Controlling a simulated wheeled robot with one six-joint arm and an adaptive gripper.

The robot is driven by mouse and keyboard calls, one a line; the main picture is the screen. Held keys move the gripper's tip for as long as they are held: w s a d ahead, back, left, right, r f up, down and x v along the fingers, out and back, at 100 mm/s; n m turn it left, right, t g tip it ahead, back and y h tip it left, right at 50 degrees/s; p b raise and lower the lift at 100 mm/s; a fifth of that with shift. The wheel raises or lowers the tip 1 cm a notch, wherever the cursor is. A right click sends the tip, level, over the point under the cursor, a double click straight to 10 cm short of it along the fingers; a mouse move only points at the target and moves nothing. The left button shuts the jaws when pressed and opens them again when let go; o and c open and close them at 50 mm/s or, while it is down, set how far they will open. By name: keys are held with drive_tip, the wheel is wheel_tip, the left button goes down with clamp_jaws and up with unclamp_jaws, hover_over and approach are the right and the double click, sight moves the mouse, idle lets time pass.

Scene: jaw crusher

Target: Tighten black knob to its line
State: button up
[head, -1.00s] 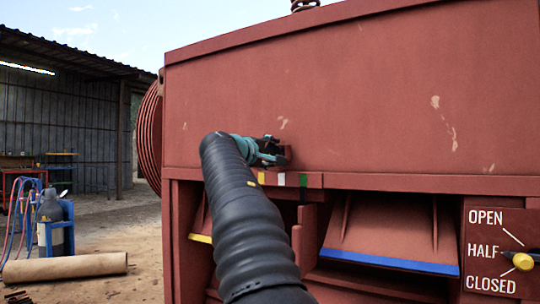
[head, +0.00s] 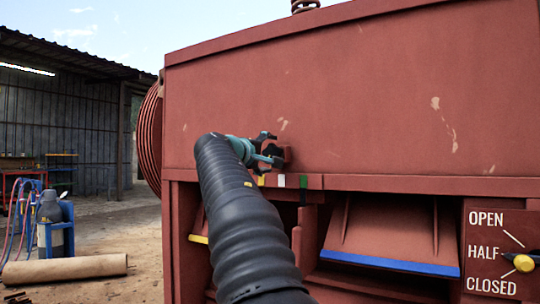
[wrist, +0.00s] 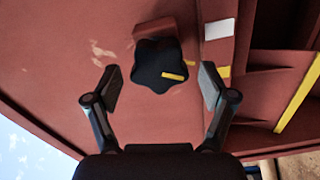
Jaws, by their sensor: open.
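The black knob (wrist: 151,62) is star-shaped, with a yellow bar on its face pointing toward the panel's lower lip. It stands on a small red block (wrist: 155,28) on the crusher's red face. A white mark (wrist: 217,28) and a yellow mark (wrist: 222,72) lie on the lip beside it. In the head view the yellow (head: 262,180), white (head: 281,181) and green (head: 303,181) marks sit in a row below my gripper. My gripper (wrist: 163,85) is open, with a finger on either side of the knob, apart from it. In the head view my gripper (head: 270,148) largely hides the knob.
A yellow-and-black lever (head: 522,262) sits by the OPEN, HALF and CLOSED labels at lower right. A blue-edged chute flap (head: 390,262) is below the lip. A gas cylinder (head: 50,207) and a brown roll (head: 65,269) are at left, on open ground.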

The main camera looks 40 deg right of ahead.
drive_tip(key=v, duration=1)
drive_tip(key=shift+a, duration=0.3)
drive_tip(key=shift+s, duration=0.1)
drive_tip(key=w+a+f+y, duration=0.2)
drive_tip(key=w+f+y, duration=0.15)
drive_tip(key=f, duration=0.85)
drive_tip(key=s+a+f+y, duration=0.2)
drive_tip(key=a+f+y, duration=0.1)
drive_tip(key=f, duration=0.4)
drive_tip(key=s+a+f+y, duration=0.2)
drive_tip(key=s+a+f, duration=0.1)
drive_tip(key=f, duration=0.4)
drive_tip(key=s+a+f+y+p, duration=0.1)
drive_tip(key=s+a+f+y, duration=0.1)
drive_tip(key=s+a+f, duration=0.3)
drive_tip(key=s+a+f+m+g+y+p, duration=0.1)
drive_tip(key=s+a+f, duration=0.4)
drive_tip(key=s, duration=0.6)
drive_tip(key=s+a+f+m+y+p, duration=0.1)
drive_tip(key=s+a+f+y+p, duration=0.1)
drive_tip(key=s+a+f+y, duration=0.3)
drive_tip(key=shift+s+a+f+p, duration=0.4)
drive_tip(key=shift+s+a+f, duration=0.3)
drive_tip(key=shift+s, duration=0.95)
drive_tip(key=shift+a+r, duration=0.1)
